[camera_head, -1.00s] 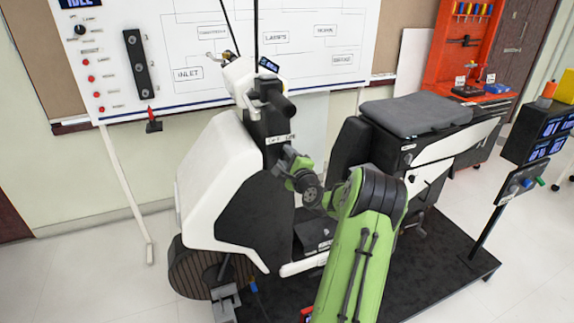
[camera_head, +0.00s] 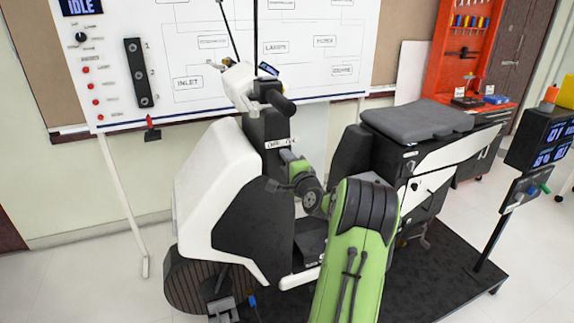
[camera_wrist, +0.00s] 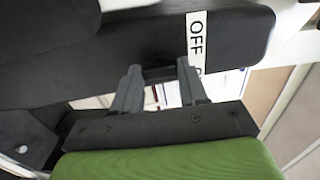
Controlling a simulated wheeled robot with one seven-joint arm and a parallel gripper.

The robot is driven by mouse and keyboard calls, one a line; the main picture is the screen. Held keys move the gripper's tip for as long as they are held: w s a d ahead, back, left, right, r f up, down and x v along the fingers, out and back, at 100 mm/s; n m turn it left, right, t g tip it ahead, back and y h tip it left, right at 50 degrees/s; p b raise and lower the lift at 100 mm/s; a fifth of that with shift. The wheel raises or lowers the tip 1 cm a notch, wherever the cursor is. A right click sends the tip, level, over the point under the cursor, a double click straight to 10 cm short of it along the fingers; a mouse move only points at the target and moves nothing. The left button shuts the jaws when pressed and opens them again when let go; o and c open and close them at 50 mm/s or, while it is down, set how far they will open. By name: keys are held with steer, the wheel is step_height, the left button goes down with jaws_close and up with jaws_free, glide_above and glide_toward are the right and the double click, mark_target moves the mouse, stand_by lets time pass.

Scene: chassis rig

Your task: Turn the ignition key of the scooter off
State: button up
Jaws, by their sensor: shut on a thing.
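The scooter (camera_head: 215,180), with white and black panels, stands on a dark mat. Its black steering column carries a white label strip (camera_head: 281,143), which reads "OFF" and part of another word in the wrist view (camera_wrist: 196,42). My gripper (camera_head: 285,155) is at the column just below the label. In the wrist view, my gripper's two fingers (camera_wrist: 160,75) point at the column, spaced apart, with a small dark piece between them, seemingly the ignition key (camera_wrist: 159,73). The gripper is shut on it. The key's exact angle is hard to tell, and the gripper hides it in the head view.
The handlebar (camera_head: 268,92) is above my gripper, and the grey seat (camera_head: 418,118) is to the right. A whiteboard (camera_head: 215,65) with an "IDLE" sign (camera_head: 80,7) stands behind. A post with displays (camera_head: 545,140) is at the right.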

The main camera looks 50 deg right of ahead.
steer(key=shift+f, duration=0.1)
steer(key=o, duration=1.1)
steer(key=shift+c, duration=0.2)
steer(key=b+v, duration=0.2)
steer(key=v, duration=1.3)
steer(key=shift+s+a, duration=0.2)
steer(key=shift+s, duration=0.1)
